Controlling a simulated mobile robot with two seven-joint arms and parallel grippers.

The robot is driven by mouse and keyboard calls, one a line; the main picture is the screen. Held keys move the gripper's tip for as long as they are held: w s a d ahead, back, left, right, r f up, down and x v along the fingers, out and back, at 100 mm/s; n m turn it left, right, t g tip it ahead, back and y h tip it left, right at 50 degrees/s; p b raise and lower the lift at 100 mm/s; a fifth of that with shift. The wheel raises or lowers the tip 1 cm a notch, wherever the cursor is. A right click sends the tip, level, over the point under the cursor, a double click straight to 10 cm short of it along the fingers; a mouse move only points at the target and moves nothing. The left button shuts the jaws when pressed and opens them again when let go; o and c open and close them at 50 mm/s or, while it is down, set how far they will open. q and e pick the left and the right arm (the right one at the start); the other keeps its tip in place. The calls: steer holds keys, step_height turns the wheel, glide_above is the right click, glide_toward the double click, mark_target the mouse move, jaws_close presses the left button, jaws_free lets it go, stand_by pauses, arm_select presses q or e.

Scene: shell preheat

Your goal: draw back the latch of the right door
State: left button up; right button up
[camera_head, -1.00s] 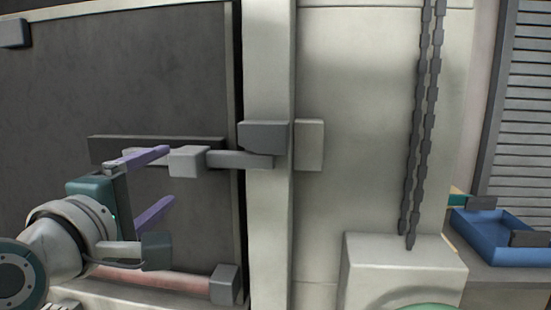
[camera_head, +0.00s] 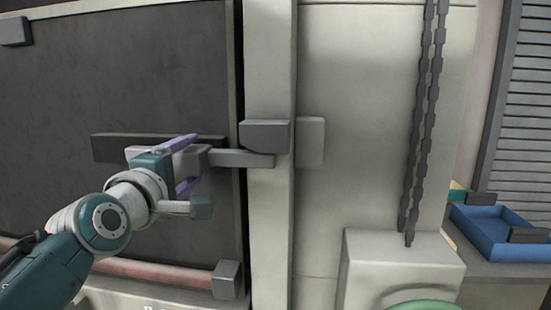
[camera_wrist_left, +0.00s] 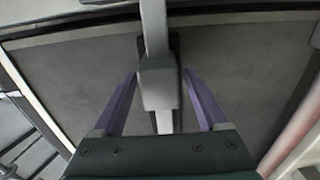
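The right door (camera_head: 120,70) is a dark panel with a pale edge, and it stands shut against the pale post (camera_head: 268,220). Its latch (camera_head: 240,158) is a grey bar with a block-shaped grip. The bar reaches across the gap to the right, its end at the dark keeper block (camera_head: 265,136) on the post. My left gripper (camera_head: 192,162) has its purple fingers on either side of the grip. In the left wrist view the grip (camera_wrist_left: 158,88) lies between the spread fingers (camera_wrist_left: 159,76), with a gap on both sides. My right gripper is out of view.
A reddish rail (camera_head: 160,273) with a grey end block runs low across the door, below my left arm. Chains (camera_head: 421,130) hang before the pale wall at right, above a pale box (camera_head: 400,262). A blue tray (camera_head: 490,235) sits at far right.

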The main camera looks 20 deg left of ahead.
arm_select(q)
jaws_close()
stand_by(0.4)
stand_by(0.8)
